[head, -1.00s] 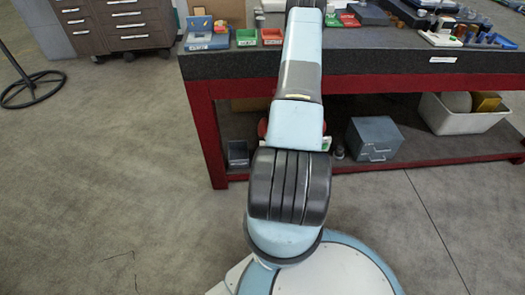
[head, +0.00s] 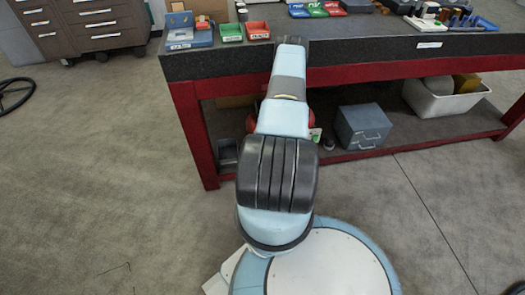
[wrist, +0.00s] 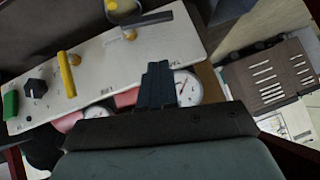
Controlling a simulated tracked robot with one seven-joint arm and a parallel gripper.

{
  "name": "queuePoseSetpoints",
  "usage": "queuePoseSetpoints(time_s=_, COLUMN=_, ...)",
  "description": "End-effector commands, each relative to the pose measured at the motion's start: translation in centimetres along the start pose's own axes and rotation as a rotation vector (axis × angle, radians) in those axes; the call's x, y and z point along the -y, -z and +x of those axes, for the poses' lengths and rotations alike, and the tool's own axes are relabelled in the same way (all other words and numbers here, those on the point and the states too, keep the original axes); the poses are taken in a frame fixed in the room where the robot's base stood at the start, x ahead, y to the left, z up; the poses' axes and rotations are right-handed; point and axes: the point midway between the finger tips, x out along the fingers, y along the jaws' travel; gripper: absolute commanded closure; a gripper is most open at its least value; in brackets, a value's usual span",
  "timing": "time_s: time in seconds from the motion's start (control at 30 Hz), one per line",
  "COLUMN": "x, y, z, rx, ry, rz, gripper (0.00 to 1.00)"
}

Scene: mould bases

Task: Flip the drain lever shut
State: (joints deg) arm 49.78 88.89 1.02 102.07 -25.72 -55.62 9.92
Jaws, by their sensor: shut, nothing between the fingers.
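In the wrist view a pale control panel (wrist: 100,62) lies at the upper left. It carries a yellow-handled lever (wrist: 66,76), a lever with a dark grey handle (wrist: 152,19) on a brass-coloured pivot, a black knob (wrist: 37,88) and a green button (wrist: 10,104). The small labels are too blurred to tell which lever is the drain lever. My gripper (wrist: 158,68) is shut and empty, its fingertips near the panel's lower edge, below the grey-handled lever; I cannot tell the gap. In the head view my arm hides the gripper, and the panel is not visible.
A round gauge (wrist: 187,87) sits beside the fingers, with red parts nearby. In the head view a red-framed workbench (head: 190,125) holds small bins (head: 231,31) and tools. A grey box (head: 362,127) and a white tub (head: 445,98) stand on its lower shelf.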

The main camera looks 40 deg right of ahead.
Motion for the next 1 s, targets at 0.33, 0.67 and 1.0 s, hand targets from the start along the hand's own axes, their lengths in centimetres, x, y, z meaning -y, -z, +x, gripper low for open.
queuePoseSetpoints(time_s=0.33, x=0.1, y=-1.3, z=5.3, rx=0.002, ry=0.001, rz=0.000, gripper=1.00)
queuePoseSetpoints(time_s=0.67, x=0.1, y=-2.7, z=6.8, rx=0.000, ry=0.000, rz=-0.001, gripper=1.00)
queuePoseSetpoints(time_s=1.0, x=0.1, y=-2.8, z=6.8, rx=0.000, ry=0.000, rz=-0.001, gripper=1.00)
